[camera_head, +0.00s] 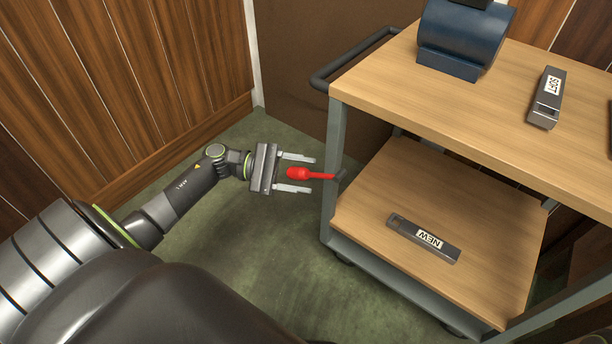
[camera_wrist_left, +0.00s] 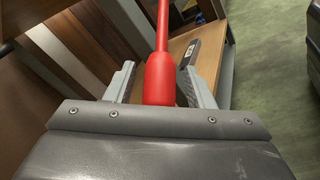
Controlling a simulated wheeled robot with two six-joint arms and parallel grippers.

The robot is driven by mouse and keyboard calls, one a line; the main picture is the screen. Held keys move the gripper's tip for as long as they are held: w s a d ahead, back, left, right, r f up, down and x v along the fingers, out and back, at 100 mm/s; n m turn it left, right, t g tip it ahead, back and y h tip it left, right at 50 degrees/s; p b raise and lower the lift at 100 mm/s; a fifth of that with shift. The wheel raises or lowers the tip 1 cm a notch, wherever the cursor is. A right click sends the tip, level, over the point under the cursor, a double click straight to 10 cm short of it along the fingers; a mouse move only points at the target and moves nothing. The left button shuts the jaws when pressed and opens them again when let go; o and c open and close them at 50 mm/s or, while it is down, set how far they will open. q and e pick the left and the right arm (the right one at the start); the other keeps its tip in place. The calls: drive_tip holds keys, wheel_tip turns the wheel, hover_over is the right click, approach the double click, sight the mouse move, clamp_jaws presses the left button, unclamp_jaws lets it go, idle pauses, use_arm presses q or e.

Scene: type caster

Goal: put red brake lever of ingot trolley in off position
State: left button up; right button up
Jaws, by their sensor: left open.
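The red brake lever (camera_head: 308,174) sticks out to the left from the near left post of the ingot trolley (camera_head: 333,150), with its thicker handle end toward my left gripper. My left gripper (camera_head: 305,174) is open, with one finger on each side of the lever handle. In the left wrist view the red lever (camera_wrist_left: 160,78) runs between the two fingers of the left gripper (camera_wrist_left: 160,85), and gaps show on both sides of the handle. I cannot tell the lever's on or off marking. My right gripper is not in view.
The trolley's lower shelf holds an ingot marked NEW (camera_head: 424,240). Its top shelf holds an ingot marked SCRT or similar (camera_head: 547,98) and a blue machine part (camera_head: 462,42). A dark push handle (camera_head: 352,62) juts out at left. Wood-panelled walls (camera_head: 130,80) stand behind; green floor (camera_head: 250,250) is clear.

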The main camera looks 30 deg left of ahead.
use_arm(q)
drive_tip(key=shift+w+d, duration=0.25)
drive_tip(key=shift+d, duration=0.35)
clamp_jaws()
